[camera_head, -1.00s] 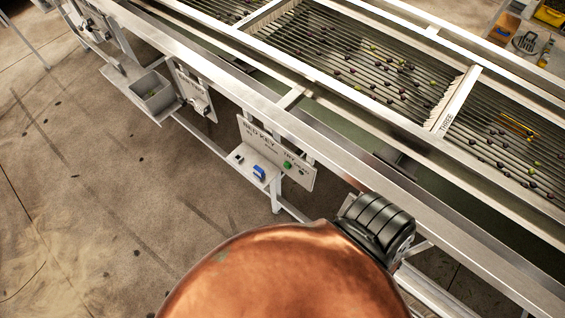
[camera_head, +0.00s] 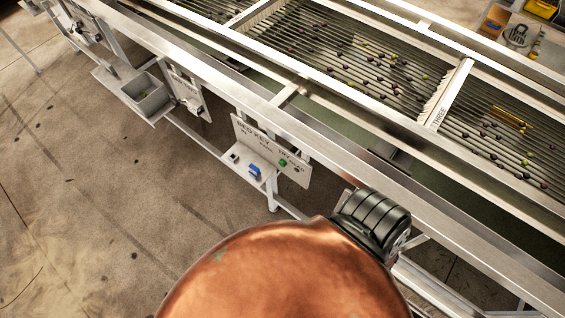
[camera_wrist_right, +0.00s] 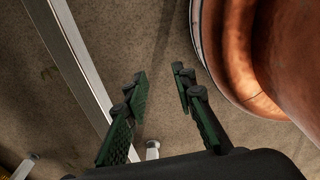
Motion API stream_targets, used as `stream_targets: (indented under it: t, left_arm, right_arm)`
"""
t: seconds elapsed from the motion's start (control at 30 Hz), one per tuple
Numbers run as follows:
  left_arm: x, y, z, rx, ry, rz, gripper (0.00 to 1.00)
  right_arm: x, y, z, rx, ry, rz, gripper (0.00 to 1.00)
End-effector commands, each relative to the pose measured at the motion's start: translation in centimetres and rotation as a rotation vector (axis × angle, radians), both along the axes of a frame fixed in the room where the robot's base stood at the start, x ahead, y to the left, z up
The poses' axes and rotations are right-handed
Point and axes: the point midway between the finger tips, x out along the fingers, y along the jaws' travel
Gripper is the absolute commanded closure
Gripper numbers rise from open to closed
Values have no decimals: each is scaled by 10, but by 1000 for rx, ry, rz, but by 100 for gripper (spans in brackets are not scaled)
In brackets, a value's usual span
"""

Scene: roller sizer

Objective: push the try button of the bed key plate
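The bed key plate (camera_head: 268,150) is a pale panel with dark lettering, fixed below the near rail of the roller sizer in the head view. A green button (camera_head: 283,162) sits under the word TRY on its right part, with a small dark spot to its right. A blue object (camera_head: 255,172) sits on the small shelf below the plate. My right gripper (camera_wrist_right: 158,75) shows in the right wrist view with its two green fingers apart and nothing between them, over bare floor. It does not show in the head view. My left gripper is in no view.
The sizer's steel rail (camera_head: 320,135) runs diagonally above the plate. Rollers with scattered olives (camera_head: 375,70) lie behind it. A grey bin (camera_head: 148,95) and another small panel (camera_head: 186,92) hang to the left. The floor (camera_head: 110,200) in front is clear.

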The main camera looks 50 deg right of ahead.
Motion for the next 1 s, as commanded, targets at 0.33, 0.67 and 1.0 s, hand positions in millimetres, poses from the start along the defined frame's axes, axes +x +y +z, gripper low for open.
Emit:
stream_targets:
  t: [0.33,0.67,1.0]
  left_arm:
    - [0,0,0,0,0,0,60]
    - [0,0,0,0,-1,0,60]
    - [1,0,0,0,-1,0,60]
  right_arm:
    - [0,0,0,0,0,0,100]
    - [0,-1,0,-1,0,0,100]
    - [0,-1,0,-1,0,0,100]
